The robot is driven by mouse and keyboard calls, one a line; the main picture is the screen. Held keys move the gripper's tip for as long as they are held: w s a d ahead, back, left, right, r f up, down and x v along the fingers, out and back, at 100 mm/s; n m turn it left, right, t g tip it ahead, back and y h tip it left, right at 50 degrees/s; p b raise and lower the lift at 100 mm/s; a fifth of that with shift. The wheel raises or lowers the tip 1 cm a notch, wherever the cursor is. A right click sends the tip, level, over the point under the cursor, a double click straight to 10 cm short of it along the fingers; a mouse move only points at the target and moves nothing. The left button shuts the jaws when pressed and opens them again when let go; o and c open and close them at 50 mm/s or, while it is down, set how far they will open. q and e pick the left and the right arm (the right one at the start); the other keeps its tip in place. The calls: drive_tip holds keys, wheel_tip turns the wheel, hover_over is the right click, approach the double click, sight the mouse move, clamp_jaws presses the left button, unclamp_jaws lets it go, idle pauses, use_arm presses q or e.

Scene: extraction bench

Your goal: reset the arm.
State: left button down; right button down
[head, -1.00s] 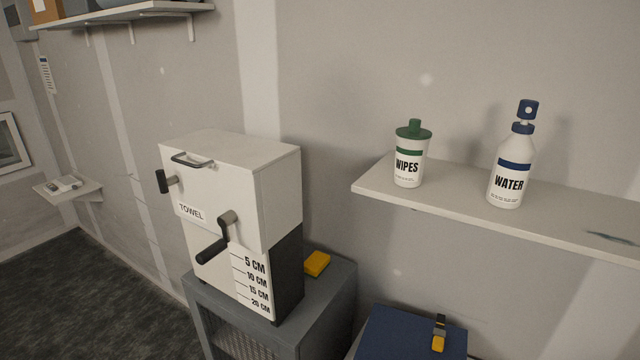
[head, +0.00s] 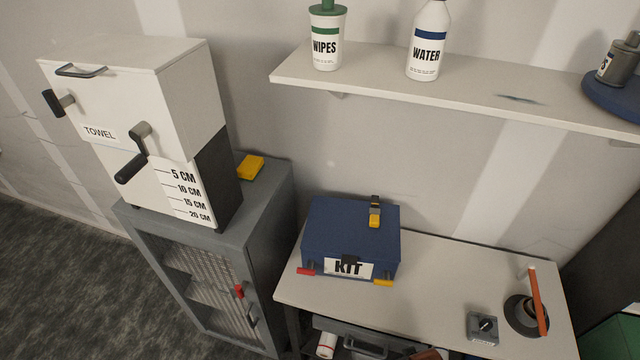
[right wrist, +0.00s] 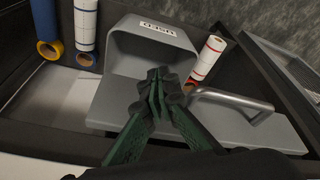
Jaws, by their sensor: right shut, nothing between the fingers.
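My right gripper (right wrist: 160,95) shows in the right wrist view with its green fingers together and nothing between them. It is above a grey bin (right wrist: 150,55) with a label reading as "USED", seen upside down. A metal bar handle (right wrist: 232,98) is just right of the fingertips; I cannot tell whether they touch. Neither of my grippers is in the head view.
A white towel dispenser (head: 135,95) stands on a grey cabinet (head: 265,215). A blue kit case (head: 340,230) sits on the bench (head: 440,270). A shelf (head: 480,95) holds wipes (head: 327,40) and a water bottle (head: 427,45).

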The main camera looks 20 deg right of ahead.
drive_tip(key=s+a+f+g+b, duration=0.1)
drive_tip(key=s+f+b, duration=0.15)
drive_tip(key=f, duration=1.05)
drive_tip(key=s+f+b, duration=0.1)
drive_tip(key=s+f, duration=0.3)
drive_tip(key=f, duration=0.9)
drive_tip(key=s+f+n+g+b, duration=0.1)
drive_tip(key=s+f+b, duration=0.2)
drive_tip(key=s+f, duration=1.3)
drive_tip(key=shift+s+f+y, duration=0.3)
drive_tip(key=shift+s+f, duration=0.1)
drive_tip(key=shift+f, duration=0.25)
